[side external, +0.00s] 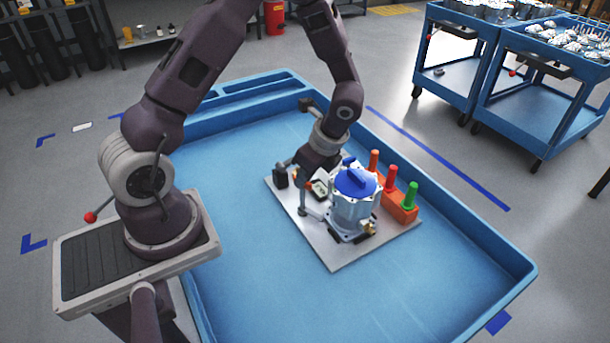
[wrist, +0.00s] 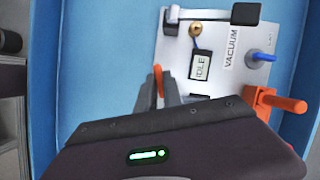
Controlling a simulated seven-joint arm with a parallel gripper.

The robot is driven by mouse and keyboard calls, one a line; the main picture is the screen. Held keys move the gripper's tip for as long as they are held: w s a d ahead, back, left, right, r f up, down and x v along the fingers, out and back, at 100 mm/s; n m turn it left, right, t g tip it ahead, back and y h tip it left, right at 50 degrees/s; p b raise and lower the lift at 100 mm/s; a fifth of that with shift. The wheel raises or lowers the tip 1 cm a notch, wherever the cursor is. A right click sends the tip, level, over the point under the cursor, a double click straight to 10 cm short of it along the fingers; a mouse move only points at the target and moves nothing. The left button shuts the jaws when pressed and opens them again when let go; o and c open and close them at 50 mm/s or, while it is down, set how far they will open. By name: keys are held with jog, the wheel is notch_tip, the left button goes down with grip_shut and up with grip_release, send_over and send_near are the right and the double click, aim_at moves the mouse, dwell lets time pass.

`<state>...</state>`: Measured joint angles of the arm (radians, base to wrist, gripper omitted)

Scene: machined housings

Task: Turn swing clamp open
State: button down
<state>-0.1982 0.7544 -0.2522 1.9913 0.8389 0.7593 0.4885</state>
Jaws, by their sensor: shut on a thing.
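My gripper (side external: 303,177) is low over the left part of the metal plate in the side view. In the wrist view its two fingers (wrist: 160,88) are closed around a narrow orange piece (wrist: 158,79), which appears to be the swing clamp's handle. In the side view the clamp's grey post (side external: 303,200) stands beside the housing, partly hidden by my gripper. The pale housing (side external: 353,215) with a blue top (side external: 356,181) stands upright on the plate. The housing is hidden behind my gripper's body in the wrist view. The clamp arm's exact angle cannot be told.
The plate (side external: 335,255) lies in a blue tray table (side external: 430,275). An orange block (side external: 402,211) holds orange, red and green pegs, right of the housing. A display reading IDLE (wrist: 201,65), a VACUUM label (wrist: 232,48) and a blue lever (wrist: 263,57) are near my fingers.

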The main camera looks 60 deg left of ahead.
jog(key=shift+m+t, duration=0.8)
jog(key=shift+m, duration=1.3)
jog(key=c, duration=1.5)
grip_release()
jog(key=shift+s, duration=0.1)
jog(key=v, duration=0.7)
jog(key=shift+d, duration=0.1)
jog(key=shift+r, duration=0.1)
